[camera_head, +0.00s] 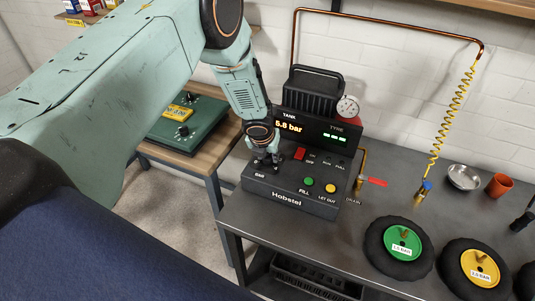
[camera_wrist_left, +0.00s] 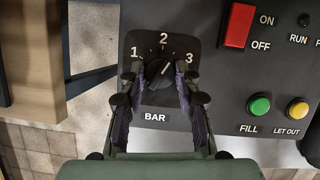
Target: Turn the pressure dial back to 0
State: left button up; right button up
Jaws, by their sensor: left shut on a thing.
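The pressure dial (camera_wrist_left: 157,72) is a dark knob on the compressor panel, with 1, 2, 3 and BAR printed around it. Its white pointer line leans up and right, between 2 and 3. No 0 mark can be made out. My left gripper (camera_wrist_left: 156,80) is shut on the dial, one finger on each side. In the head view my left gripper (camera_head: 265,160) points down at the left of the panel and mostly hides the dial. The compressor (camera_head: 290,190) display reads TANK 5.8 bar. My right gripper is not in view.
A red switch (camera_wrist_left: 238,25), green FILL button (camera_wrist_left: 259,104) and yellow LET OUT button (camera_wrist_left: 297,107) sit right of the dial. Wheels with green (camera_head: 403,243) and yellow (camera_head: 480,268) hubs, a metal bowl (camera_head: 464,177) and orange cup (camera_head: 500,186) stand right on the bench.

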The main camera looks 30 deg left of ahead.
pick_arm(q)
jog(key=c, duration=0.4)
jog(key=shift+o, duration=0.2)
